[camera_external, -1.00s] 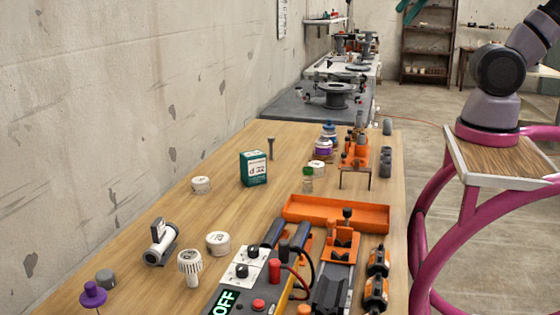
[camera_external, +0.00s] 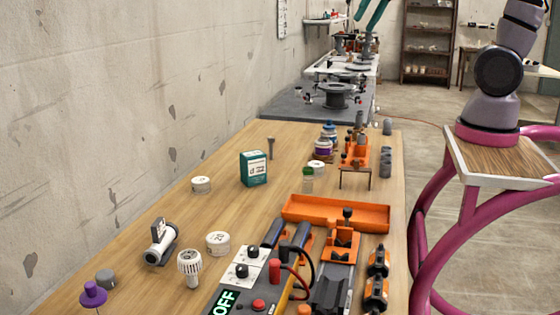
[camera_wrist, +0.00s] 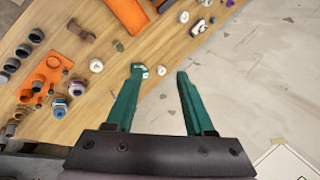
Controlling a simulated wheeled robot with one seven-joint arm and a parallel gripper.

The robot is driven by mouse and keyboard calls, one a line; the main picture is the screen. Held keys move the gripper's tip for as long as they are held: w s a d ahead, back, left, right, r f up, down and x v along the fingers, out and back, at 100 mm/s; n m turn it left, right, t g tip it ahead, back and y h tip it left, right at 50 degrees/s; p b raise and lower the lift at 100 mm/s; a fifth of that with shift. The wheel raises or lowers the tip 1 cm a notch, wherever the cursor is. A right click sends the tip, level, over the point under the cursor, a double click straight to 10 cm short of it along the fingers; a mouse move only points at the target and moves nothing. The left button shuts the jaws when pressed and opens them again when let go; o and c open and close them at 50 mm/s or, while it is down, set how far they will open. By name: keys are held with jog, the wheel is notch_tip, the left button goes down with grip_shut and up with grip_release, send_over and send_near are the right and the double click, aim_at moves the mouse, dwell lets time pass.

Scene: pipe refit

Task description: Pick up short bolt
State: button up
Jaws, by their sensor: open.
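A grey bolt-like piece (camera_external: 271,147) stands upright on the wooden table behind the green box, near the wall. An orange rack (camera_external: 356,160) at the far right of the table holds several small grey and dark upright pieces; it also shows at left in the wrist view (camera_wrist: 33,96). I cannot tell which piece is the short bolt. My gripper (camera_wrist: 160,72) is open with its teal fingers apart and nothing held, above the table's wall side.
A green box (camera_external: 254,169), white caps (camera_external: 201,184) and blue and purple jars (camera_external: 324,144) stand around. An orange tray (camera_external: 335,213), a control box (camera_external: 244,270) and tools fill the front. The wall bounds the left side.

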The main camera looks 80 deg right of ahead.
jog(key=w+d+f+m+y, duration=0.1)
jog(key=w+d+f+m, duration=0.15)
jog(key=w, duration=0.35)
jog(key=w+d+f+m+y, duration=0.2)
jog(key=w+f+m, duration=0.15)
jog(key=w, duration=0.25)
jog(key=m+t, duration=0.7)
jog(key=m, duration=0.8)
send_over(271, 159)
jog(key=s+d, duration=0.7)
jog(key=s, duration=0.1)
jog(key=f, duration=3.7)
jog(key=shift+w+a+f, duration=0.1)
jog(key=shift+a+f, duration=0.1)
jog(key=shift+f, duration=0.15)
jog(key=shift+m+g, duration=0.3)
jog(key=x, duration=0.5)
jog(key=shift+w, duration=0.1)
jog(key=x, duration=0.5)
jog(key=shift+a+r, duration=0.1)
jog(key=shift+a, duration=0.35)
grip_shut()
